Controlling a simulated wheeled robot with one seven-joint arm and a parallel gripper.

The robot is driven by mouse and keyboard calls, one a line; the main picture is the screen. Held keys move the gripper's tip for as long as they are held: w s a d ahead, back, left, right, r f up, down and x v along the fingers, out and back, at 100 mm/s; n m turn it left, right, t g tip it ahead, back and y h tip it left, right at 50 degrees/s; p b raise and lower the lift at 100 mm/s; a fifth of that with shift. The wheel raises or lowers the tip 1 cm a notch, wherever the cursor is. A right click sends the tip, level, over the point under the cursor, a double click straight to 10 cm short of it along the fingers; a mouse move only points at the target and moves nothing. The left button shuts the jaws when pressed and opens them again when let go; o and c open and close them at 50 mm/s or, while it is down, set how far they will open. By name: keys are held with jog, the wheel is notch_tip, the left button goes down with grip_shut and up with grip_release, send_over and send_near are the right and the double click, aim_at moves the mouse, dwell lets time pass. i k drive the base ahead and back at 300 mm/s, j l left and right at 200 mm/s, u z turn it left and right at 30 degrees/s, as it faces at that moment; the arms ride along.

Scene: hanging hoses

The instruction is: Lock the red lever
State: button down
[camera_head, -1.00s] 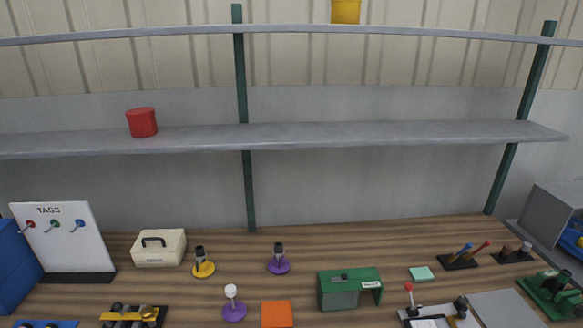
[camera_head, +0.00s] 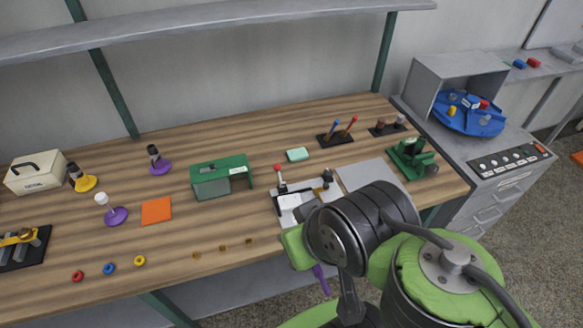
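A red-tipped lever (camera_head: 353,122) leans to the right on a small black base (camera_head: 336,139) on the workbench, beside a blue-tipped lever (camera_head: 335,127). Another lever, with a red ball knob (camera_head: 278,168), stands roughly upright on a grey-and-white fixture (camera_head: 292,200) nearer to me. My arm reaches in from the lower right, over the bench's front edge, and partly covers that fixture. I cannot make out my gripper's fingers. Whether either lever is latched is too small to tell.
A green box-like fixture (camera_head: 219,176), a mint block (camera_head: 297,154) and a grey plate (camera_head: 366,174) lie around the levers. A green device (camera_head: 411,158) is farther right. A grey cabinet (camera_head: 505,165) adjoins the bench. Several coloured rings lie along the front edge.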

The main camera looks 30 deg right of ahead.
aim_at(277, 166)
jog(key=l+u, duration=0.15)
jog(key=l, duration=0.2)
jog(key=k+l+u, duration=0.15)
jog(key=l, duration=0.2)
jog(key=l+u, duration=0.15)
jog(key=l, duration=0.2)
jog(key=k+l+u, duration=0.15)
jog(key=l, duration=0.2)
jog(key=i+l, duration=0.15)
jog(key=i, duration=0.15)
jog(key=k+j+z, duration=0.15)
jog(key=j, duration=0.15)
jog(key=i+j+z, duration=0.2)
jog(key=j+z, duration=0.2)
jog(key=j, duration=0.2)
jog(key=j+z, duration=0.35)
jog(key=j, duration=0.25)
jog(key=j+z, duration=0.4)
jog(key=j, duration=0.3)
jog(key=i, duration=0.05)
